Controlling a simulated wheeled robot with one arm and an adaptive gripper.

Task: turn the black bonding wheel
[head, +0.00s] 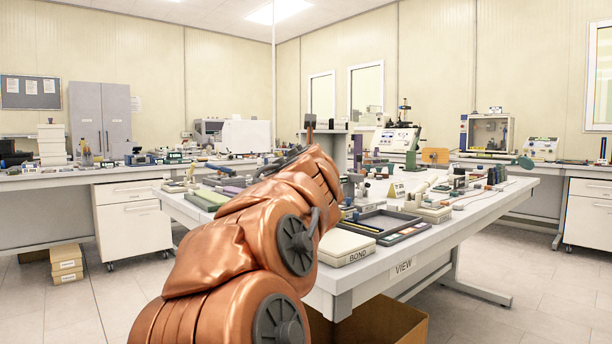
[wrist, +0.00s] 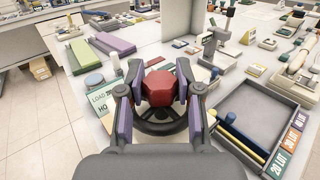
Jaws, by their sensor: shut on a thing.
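The black bonding wheel (wrist: 165,128) shows in the wrist view as a dark ring low between my fingers. A red six-sided piece (wrist: 158,89) stands over the wheel's far side and looks like its hub. My gripper (wrist: 159,82) is shut, with one fingertip against each side of the red piece. The fingers and palm hide part of the wheel. In the head view my copper-coloured arm reaches over the table and hides the wheel, and the fingers cannot be made out there.
A dark tray (wrist: 262,108) with blue pieces lies right of my gripper. Green and purple blocks (wrist: 113,43) lie to the left, and a grey post (wrist: 183,25) stands behind. In the head view a white BOND box (head: 345,247) sits at the table's front edge.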

